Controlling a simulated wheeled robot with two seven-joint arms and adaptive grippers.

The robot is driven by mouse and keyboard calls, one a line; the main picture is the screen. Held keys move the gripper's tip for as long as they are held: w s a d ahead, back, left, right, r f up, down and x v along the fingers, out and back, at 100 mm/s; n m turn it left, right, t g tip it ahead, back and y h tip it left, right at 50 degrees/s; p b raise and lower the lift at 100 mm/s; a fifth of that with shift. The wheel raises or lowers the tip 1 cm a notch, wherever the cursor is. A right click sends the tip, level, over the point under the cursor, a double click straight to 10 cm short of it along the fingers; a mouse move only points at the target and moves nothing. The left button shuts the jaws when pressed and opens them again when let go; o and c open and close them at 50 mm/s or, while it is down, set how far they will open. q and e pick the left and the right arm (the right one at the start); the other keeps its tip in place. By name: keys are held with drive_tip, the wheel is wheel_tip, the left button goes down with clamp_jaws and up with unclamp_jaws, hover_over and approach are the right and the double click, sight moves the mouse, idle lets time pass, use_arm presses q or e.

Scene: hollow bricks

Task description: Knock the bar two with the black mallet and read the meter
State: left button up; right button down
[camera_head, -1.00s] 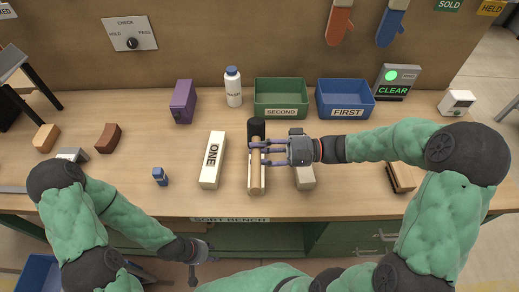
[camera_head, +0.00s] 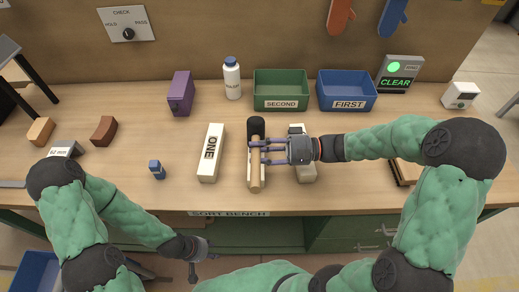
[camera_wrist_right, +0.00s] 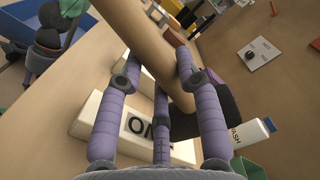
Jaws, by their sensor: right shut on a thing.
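The black mallet has a wooden handle (camera_head: 256,174) and a black head (camera_head: 256,127). My right gripper (camera_head: 268,152) is shut on the handle, head toward the back of the bench. The right wrist view also shows the handle (camera_wrist_right: 150,50) between the fingers, with the dark head partly hidden. A pale bar (camera_head: 306,172) lies under my right gripper, its label hidden. A pale edge shows beside the handle, but I cannot tell what it belongs to. The bar ONE (camera_head: 211,152) lies left of the mallet. My left gripper (camera_head: 200,250) hangs in front of the bench, its fingers unclear.
A green SECOND bin (camera_head: 281,103), a blue FIRST bin (camera_head: 346,104) and a CLEAR display (camera_head: 398,83) stand at the back. A white device (camera_head: 460,95) stands right. A white bottle (camera_head: 232,78), purple block (camera_head: 180,92) and a block reading 62 mm (camera_head: 66,148) are left.

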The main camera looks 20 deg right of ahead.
wheel_tip(320, 180, down, 3)
drive_tip(key=shift+f+b, duration=0.1)
drive_tip(key=shift+b, duration=0.9)
drive_tip(key=shift+r+p, duration=1.6)
drive_tip(key=shift+r, duration=0.35)
wheel_tip(320, 180, up, 4)
drive_tip(key=p, duration=0.3)
